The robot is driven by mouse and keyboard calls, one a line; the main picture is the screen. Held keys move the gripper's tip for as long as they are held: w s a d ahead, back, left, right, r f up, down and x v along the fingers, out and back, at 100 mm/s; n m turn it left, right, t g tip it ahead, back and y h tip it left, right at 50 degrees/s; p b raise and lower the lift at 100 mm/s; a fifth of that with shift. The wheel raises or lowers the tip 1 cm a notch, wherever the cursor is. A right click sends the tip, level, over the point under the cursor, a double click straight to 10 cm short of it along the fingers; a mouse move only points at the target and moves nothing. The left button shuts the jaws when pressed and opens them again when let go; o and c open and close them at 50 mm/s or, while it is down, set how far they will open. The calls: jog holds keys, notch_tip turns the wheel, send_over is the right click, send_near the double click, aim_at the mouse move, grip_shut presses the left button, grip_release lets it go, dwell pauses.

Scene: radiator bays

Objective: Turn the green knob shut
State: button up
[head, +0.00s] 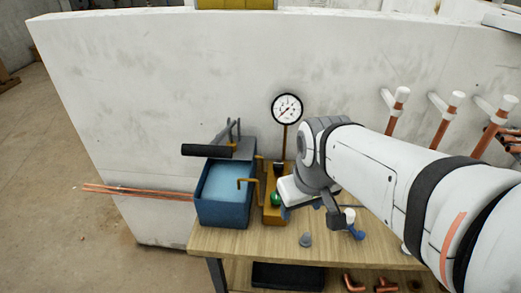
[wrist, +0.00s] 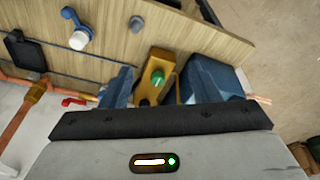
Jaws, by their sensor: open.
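The green knob (head: 275,199) sits on a yellow-brown pump block (head: 270,213) beside a blue tank of water (head: 222,212). In the wrist view the knob (wrist: 158,79) is on the block (wrist: 153,62), between my two blue fingers. My gripper (wrist: 160,87) is open, with a finger on either side of the knob. I cannot tell whether either finger touches it. In the head view my gripper (head: 284,212) is just right of the knob, and my wrist hides part of the block.
A pressure gauge (head: 287,108) stands on a pipe behind the block. A black-handled lever (head: 207,150) is over the tank. A grey cap (head: 305,240) and a blue-and-white fitting (head: 352,223) are on the wooden bench (head: 260,243). Copper pipes (head: 130,191) stick out left.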

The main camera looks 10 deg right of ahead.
jog(key=w+f+n+g+b, duration=0.1)
jog(key=w+f+n+b, duration=0.15)
jog(key=w+n, duration=0.7)
jog(key=n+g+b, duration=0.1)
jog(key=n+g, duration=0.1)
jog(key=n, duration=1)
send_near(276, 199)
jog(key=shift+w+d+f, duration=0.2)
jog(key=shift+w+f, duration=0.3)
jog(key=shift+w+f+n, duration=0.1)
jog(key=shift+f+n, duration=0.25)
jog(key=shift+f, duration=0.05)
notch_tip(276, 199, down, 7)
jog(key=shift+f, duration=0.1)
jog(key=c, duration=1)
